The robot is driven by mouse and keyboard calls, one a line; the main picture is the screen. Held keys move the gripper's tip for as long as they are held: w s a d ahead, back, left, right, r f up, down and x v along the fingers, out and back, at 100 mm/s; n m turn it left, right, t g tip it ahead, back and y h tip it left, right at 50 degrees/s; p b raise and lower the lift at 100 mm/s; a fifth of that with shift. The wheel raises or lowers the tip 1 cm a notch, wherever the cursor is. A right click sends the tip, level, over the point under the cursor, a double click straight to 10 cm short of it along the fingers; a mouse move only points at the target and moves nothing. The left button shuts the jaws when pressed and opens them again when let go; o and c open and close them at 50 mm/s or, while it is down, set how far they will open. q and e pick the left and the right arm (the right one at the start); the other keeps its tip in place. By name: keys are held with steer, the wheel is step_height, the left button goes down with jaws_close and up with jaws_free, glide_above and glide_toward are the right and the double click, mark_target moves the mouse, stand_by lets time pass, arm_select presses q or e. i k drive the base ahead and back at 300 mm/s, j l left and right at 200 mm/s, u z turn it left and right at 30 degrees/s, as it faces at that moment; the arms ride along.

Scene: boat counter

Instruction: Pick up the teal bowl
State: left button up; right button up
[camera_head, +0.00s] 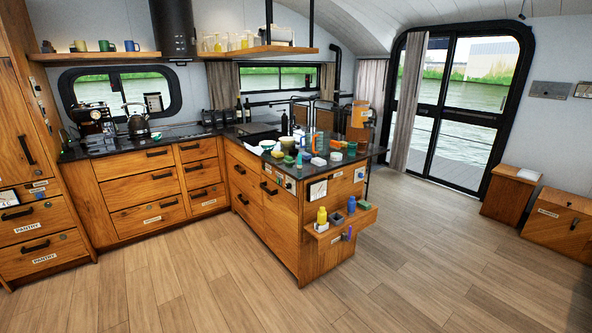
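The counter end (310,165) holds a cluster of small items, too small to make out fully. Another green, rounded item (287,143) sits further back, beside a white bowl (267,145). Smaller green items (289,160) lie near the front edge. I cannot tell for sure which of these is the teal bowl. Neither of my grippers is in view.
Orange and blue items crowd the same counter end. A low side shelf (335,229) with a yellow bottle (322,215) juts from the counter's end. The wooden floor (200,285) in front is clear.

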mark_target(266, 146)
steer(key=i+u, duration=0.3)
steer(key=i, duration=0.15)
steer(key=i+u, duration=0.35)
steer(key=i, duration=0.95)
steer(key=i+z, duration=0.3)
steer(key=i, duration=0.2)
steer(key=i+j+z, duration=0.25)
steer(key=i, duration=0.3)
steer(key=i+j+z, duration=0.3)
steer(key=i, duration=0.2)
steer(key=l, duration=0.1)
